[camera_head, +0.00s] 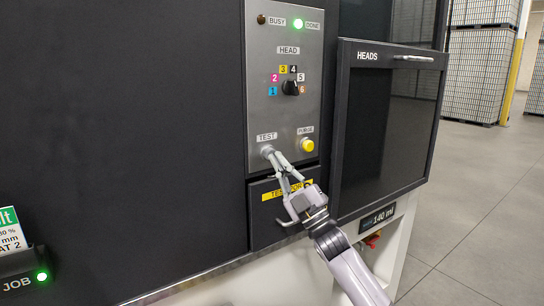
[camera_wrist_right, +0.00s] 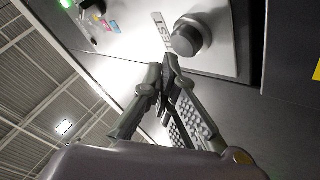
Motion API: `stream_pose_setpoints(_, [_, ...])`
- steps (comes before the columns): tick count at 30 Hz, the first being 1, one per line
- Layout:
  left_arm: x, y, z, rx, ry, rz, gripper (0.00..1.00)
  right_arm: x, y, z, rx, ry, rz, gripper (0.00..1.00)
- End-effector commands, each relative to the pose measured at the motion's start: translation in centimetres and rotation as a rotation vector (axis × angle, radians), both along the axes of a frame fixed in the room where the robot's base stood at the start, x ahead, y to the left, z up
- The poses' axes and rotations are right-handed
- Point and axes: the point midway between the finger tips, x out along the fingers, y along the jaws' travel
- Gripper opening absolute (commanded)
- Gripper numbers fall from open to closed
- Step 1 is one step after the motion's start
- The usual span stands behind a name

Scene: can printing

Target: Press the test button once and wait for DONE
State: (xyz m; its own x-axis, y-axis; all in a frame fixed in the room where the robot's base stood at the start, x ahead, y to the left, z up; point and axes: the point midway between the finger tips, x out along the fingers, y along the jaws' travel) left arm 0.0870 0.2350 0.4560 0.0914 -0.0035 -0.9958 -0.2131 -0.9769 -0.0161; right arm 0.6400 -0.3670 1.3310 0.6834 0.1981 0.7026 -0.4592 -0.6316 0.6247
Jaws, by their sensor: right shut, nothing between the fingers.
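The grey round TEST button (camera_head: 266,150) is on the metal control panel (camera_head: 262,110), below the head selector. It also shows in the right wrist view (camera_wrist_right: 188,37). My right gripper (camera_head: 275,158) is shut and empty, its fingertips right by the button. In the wrist view the fingertips (camera_wrist_right: 165,72) are just beside the button; I cannot tell whether they touch it. The DONE lamp (camera_head: 298,23) at the panel's top glows green. The BUSY lamp (camera_head: 261,19) is dark. My left gripper is not in view.
A yellow PURGE button (camera_head: 307,146) sits right of TEST. The selector knob (camera_head: 290,88) is above. A drawer with a yellow label (camera_head: 287,190) is below, behind my right gripper. The HEADS cabinet door (camera_head: 385,125) juts out at right. A green-lit JOB slot (camera_head: 25,265) is lower left.

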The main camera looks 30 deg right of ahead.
Motion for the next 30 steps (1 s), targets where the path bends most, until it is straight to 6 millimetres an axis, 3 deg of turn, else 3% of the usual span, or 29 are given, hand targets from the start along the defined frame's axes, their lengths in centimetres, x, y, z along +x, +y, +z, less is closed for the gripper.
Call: stream_pose_setpoints(30, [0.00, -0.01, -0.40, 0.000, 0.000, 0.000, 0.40, 0.90, 0.08, 0.03, 0.000, 0.000, 0.000, 0.00])
